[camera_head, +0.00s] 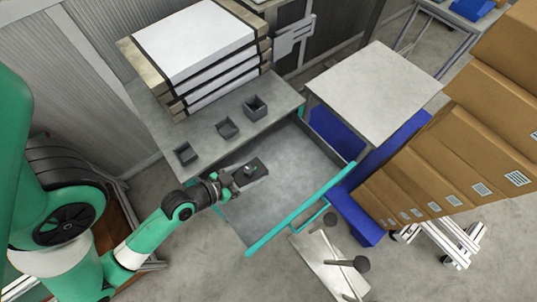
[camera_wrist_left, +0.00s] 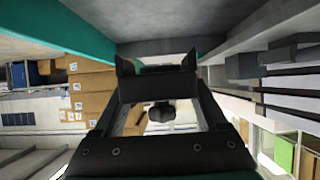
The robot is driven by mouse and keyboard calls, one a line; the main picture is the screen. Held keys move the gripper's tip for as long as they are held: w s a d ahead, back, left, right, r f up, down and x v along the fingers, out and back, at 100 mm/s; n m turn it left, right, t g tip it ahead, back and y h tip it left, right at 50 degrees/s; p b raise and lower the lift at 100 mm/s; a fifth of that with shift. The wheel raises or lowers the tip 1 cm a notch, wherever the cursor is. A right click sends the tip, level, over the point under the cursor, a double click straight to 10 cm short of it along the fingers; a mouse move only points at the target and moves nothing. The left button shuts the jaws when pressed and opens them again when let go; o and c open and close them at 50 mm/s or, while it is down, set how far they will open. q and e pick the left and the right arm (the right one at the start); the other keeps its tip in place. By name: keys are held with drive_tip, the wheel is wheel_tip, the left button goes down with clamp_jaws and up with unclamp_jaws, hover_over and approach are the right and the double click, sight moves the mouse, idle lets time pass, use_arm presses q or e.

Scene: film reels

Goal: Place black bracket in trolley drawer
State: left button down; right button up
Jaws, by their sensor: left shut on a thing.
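My left gripper (camera_head: 238,180) is shut on a small black bracket (camera_head: 252,170) in the head view. The bracket is over the open grey trolley drawer (camera_head: 290,165), near its left side. I cannot tell whether it touches the drawer floor or is held just above it. The drawer has a teal front rail (camera_head: 305,205) and is pulled out from under the trolley top. In the left wrist view the gripper's dark frame (camera_wrist_left: 157,70) fills the middle, and the bracket cannot be made out clearly. My right gripper is not in view.
Cardboard boxes (camera_head: 450,150) and a blue bin (camera_head: 355,215) stand to the right. The drawer's middle and right look empty.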

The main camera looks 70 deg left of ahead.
use_arm(q)
drive_tip(key=w+a+f+b, duration=0.2)
drive_tip(key=w+a+f, duration=0.2)
drive_tip(key=w+a, duration=0.15)
drive_tip(key=b, duration=0.2)
hover_over(272, 162)
drive_tip(key=s, duration=0.1)
drive_tip(key=f, duration=0.4)
drive_tip(key=shift+d+f, duration=0.15)
drive_tip(key=shift+d, duration=0.2)
drive_tip(key=shift+w+a+f, duration=0.15)
drive_tip(key=shift+w+f, duration=0.05)
drive_tip(key=shift+w, duration=0.1)
drive_tip(key=shift+w+a+f+b, duration=0.15)
drive_tip(key=shift+f+b, duration=1)
drive_tip(key=shift+f, duration=0.65)
drive_tip(key=shift+f, duration=0.2)
unclamp_jaws()
drive_tip(key=shift+r, duration=0.1)
